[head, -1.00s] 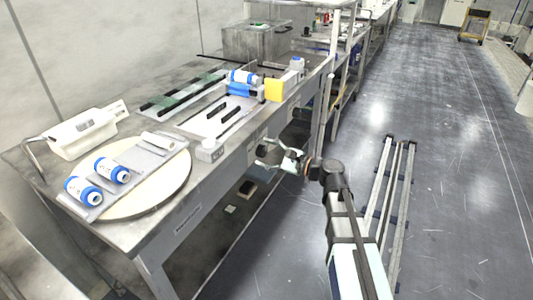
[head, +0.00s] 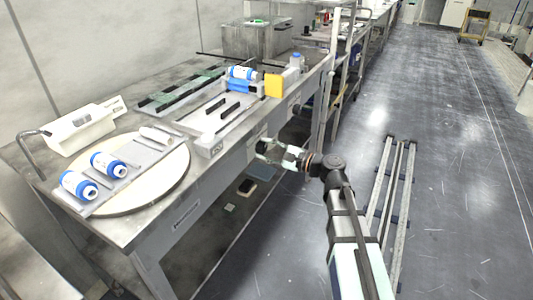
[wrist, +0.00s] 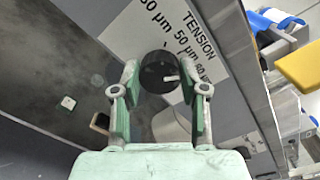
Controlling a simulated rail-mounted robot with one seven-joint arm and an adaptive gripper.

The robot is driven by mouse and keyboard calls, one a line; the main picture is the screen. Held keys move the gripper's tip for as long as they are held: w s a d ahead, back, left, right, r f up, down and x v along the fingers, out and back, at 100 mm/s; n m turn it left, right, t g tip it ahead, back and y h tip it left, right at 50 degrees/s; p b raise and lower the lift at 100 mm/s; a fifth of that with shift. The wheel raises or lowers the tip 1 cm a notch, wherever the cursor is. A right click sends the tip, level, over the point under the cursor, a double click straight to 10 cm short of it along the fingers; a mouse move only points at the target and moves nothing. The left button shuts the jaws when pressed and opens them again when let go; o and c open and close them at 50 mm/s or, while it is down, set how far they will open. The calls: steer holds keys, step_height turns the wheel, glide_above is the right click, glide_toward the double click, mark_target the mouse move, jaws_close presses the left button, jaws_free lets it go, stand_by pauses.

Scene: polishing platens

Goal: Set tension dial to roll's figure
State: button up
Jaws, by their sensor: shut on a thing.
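The black round tension dial (wrist: 157,72) shows in the wrist view, with a short white mark on its lower right side. It sits on a white plate (wrist: 160,28) printed "TENSION" with several "µm" figures around the dial. My gripper (wrist: 158,74) has one finger on each side of the dial and is shut on it. In the head view my gripper (head: 266,150) is at the table's front face and the dial is hidden. Blue-and-white rolls (head: 78,186) (head: 108,164) lie on the round platen, and another roll (head: 242,73) is in the fixture behind. Their figures are too small to read.
The round cream platen (head: 168,185) is at the table's near end, beside a white device (head: 82,130). A yellow block (head: 273,85) stands near the front edge. Floor rails (head: 390,200) run along the aisle, which is otherwise clear nearby.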

steer(key=n+b, duration=0.2)
steer(key=n, duration=0.1)
steer(key=shift+f+b, duration=0.2)
steer(key=shift+b, duration=0.15)
steer(key=shift+r+n+b, duration=0.1)
steer(key=shift+n+b, duration=0.75)
steer(key=shift+n, duration=0.25)
steer(key=o, duration=1.1)
steer(key=shift+o, duration=0.2)
steer(key=v, duration=1.2)
